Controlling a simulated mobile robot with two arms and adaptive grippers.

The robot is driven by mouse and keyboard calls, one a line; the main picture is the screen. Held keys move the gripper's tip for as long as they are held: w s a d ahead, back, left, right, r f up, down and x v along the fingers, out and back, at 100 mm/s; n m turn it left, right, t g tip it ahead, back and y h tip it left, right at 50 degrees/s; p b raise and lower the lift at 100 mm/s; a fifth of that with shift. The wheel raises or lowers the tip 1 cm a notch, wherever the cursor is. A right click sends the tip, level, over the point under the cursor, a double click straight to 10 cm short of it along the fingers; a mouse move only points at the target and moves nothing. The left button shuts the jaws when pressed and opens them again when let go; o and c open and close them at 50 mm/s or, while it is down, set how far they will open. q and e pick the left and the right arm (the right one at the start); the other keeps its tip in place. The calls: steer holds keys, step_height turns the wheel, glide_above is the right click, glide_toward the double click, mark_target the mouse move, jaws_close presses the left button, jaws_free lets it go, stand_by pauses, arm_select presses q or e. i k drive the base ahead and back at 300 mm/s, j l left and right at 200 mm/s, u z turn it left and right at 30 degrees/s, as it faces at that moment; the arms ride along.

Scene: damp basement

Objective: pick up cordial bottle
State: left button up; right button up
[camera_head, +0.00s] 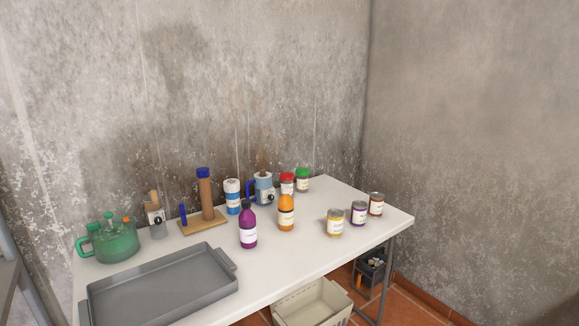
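Two bottles that could be the cordial bottle stand upright on the white table (291,263); their labels are too small to read. One is a purple bottle (248,228) with a dark purple cap and a white label, near the middle of the table. Neither of my grippers shows in the head view.
A wooden stand (205,229), a blue-and-white jar (232,198) and a blue mug (264,184) stand behind. Several cans (335,229) stand right. A pale crate (312,304) sits below.

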mark_target(247, 218)
steer(key=i+l+u, duration=0.25)
steer(key=i+l, duration=0.2)
steer(key=i+l+u, duration=0.25)
steer(key=i+l, duration=0.2)
steer(key=l, duration=0.15)
